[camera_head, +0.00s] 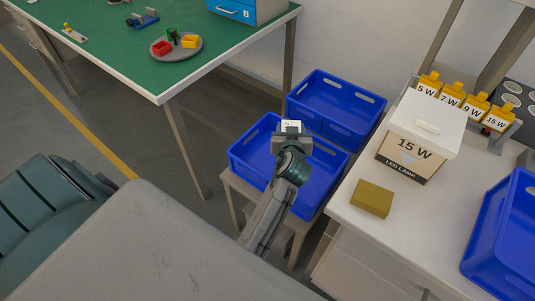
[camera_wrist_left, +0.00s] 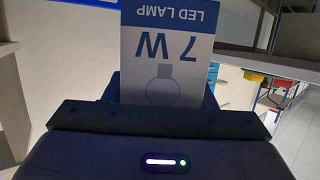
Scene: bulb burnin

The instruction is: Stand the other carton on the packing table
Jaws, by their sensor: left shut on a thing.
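My left gripper (camera_head: 289,133) is shut on a white and blue carton marked 7 W LED LAMP (camera_wrist_left: 165,60). In the head view only a small pale part of this carton (camera_head: 291,125) shows beyond the gripper, over the blue crates. In the left wrist view its print is upside down and its lower part is hidden by the gripper. Another carton, marked 15 W LED LAMP (camera_head: 408,158), stands upright on the white table (camera_head: 345,215) to the right. My right gripper is not in view.
Two blue crates (camera_head: 335,106) (camera_head: 240,150) lie on a low stand beside the white table. A mustard block (camera_head: 372,198), a blue bin (camera_head: 505,235) and yellow wattage-marked holders (camera_head: 452,95) are on that table. A green-topped bench (camera_head: 110,45) stands at upper left.

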